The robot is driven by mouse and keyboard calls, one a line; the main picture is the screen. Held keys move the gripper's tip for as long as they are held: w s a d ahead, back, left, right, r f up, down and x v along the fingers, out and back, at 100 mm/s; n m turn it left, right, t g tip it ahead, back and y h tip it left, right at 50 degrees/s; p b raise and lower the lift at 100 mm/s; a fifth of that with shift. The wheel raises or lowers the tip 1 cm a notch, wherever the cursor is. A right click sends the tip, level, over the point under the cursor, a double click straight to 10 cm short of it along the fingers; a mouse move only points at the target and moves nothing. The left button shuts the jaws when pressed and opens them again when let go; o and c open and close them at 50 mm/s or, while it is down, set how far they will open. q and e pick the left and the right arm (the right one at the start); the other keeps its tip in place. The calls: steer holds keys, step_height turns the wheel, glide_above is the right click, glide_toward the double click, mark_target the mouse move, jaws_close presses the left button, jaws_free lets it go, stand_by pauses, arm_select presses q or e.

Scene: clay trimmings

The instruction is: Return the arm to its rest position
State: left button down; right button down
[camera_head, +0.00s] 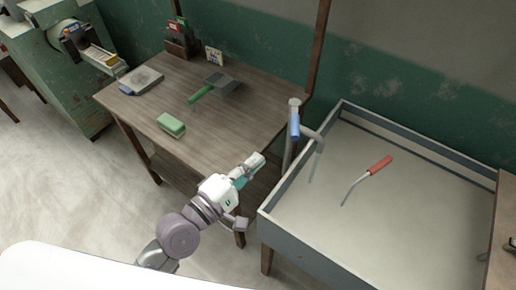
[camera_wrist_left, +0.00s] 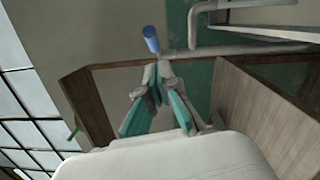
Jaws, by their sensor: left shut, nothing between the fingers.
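My left gripper (camera_head: 250,166) is at the right edge of the wooden table (camera_head: 230,135) in the head view, between the table and the grey sink-like bin (camera_head: 400,215). In the left wrist view, its fingers (camera_wrist_left: 157,72) come together at the tips with nothing between them. A grey pipe (camera_head: 289,135) with a blue handle (camera_head: 294,124) stands just beyond it, and the blue part also shows above the fingertips in the left wrist view (camera_wrist_left: 151,38). My right gripper is not in view.
A green block (camera_head: 171,125), a green-handled tool (camera_head: 200,94) and a grey slab (camera_head: 142,80) lie on the table. A red-handled tool (camera_head: 380,164) is in the bin. A green machine (camera_head: 58,75) stands at the left. The pale floor (camera_head: 70,185) at left is clear.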

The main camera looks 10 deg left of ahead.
arm_select(q)
steer(key=s+a+f+m+g+y, duration=0.2)
steer(key=a+f, duration=0.1)
steer(key=f, duration=0.9)
steer(key=s+a+f+m+g+y, duration=0.2)
steer(key=a+f+m, duration=0.15)
steer(key=f, duration=0.95)
steer(key=s+a+f+m+g+y, duration=0.1)
steer(key=a+f+m+g+y, duration=0.2)
steer(key=f, duration=0.9)
steer(key=s+a+f+m+g+y, duration=0.1)
steer(key=s+a+f+m+g, duration=0.2)
steer(key=s+f, duration=0.7)
steer(key=s+a+f+m+g+y, duration=0.2)
steer(key=s+a+f+m+g, duration=0.2)
steer(key=s+f, duration=0.7)
steer(key=s, duration=0.7)
steer(key=shift+s+a+f+b, duration=0.2)
steer(key=shift+s+a+b, duration=0.1)
steer(key=shift+s+a, duration=0.1)
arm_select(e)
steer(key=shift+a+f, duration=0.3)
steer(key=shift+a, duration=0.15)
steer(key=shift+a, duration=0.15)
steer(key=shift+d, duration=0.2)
